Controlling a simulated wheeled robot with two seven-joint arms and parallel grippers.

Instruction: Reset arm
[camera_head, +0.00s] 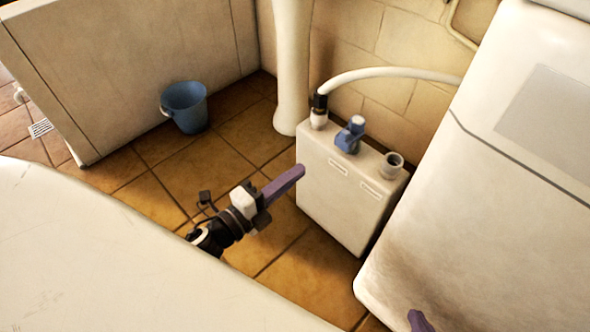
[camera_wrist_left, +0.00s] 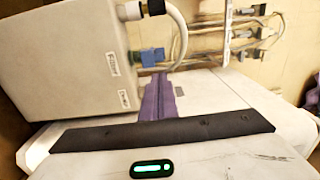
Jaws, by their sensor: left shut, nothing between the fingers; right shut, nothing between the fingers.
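My left gripper (camera_head: 298,170) has purple fingers and reaches in over the tiled floor in the head view. Its fingers are closed together and hold nothing. They point at the near left side of a white box (camera_head: 345,195); I cannot tell whether they touch it. The closed fingers also show in the left wrist view (camera_wrist_left: 160,80). Of my right gripper, only a purple fingertip (camera_head: 419,321) shows at the bottom edge, in front of the white appliance; it is shut and the rest is out of frame.
The box carries a blue valve (camera_head: 350,134), an open port (camera_head: 391,164) and a white hose (camera_head: 385,74). A white appliance (camera_head: 480,210) stands at right. A pale surface (camera_head: 100,260) fills the lower left. A blue bucket (camera_head: 185,105) stands on the tiles near a white pipe (camera_head: 291,65).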

